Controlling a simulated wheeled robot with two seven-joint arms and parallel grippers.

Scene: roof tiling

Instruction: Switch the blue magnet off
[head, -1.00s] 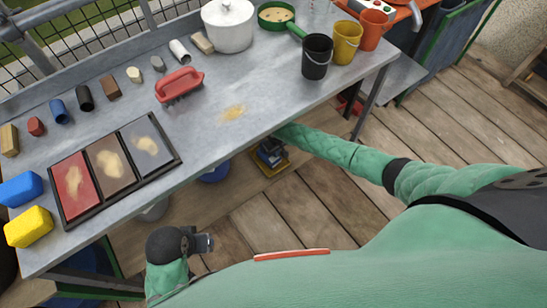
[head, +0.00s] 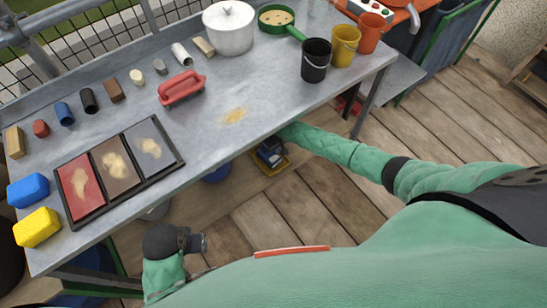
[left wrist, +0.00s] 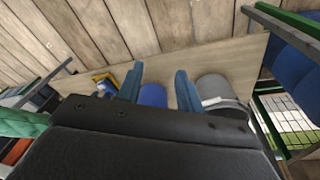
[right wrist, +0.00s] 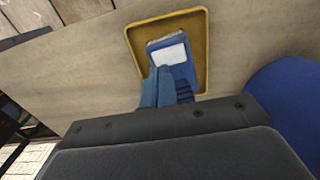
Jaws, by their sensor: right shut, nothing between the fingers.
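The blue magnet (right wrist: 180,62), a small blue block with a pale panel on top, lies in a yellow tray (right wrist: 201,30) in the right wrist view. My right gripper (right wrist: 160,78) is shut and empty, its fingertips over the magnet's near side; I cannot tell whether they touch it. In the head view my right gripper (head: 270,153) is below the table's front edge, partly hidden, above the yellow tray. My left gripper (head: 198,243) is in front of the table, away from the magnet. In the left wrist view its fingers (left wrist: 158,78) are apart with nothing between them.
The grey worktable (head: 215,130) overhangs the wooden lower shelf (right wrist: 60,75) holding the tray. A blue round container (right wrist: 285,110) stands beside the tray, and a grey bucket (left wrist: 222,90) is farther along. Table legs flank this space.

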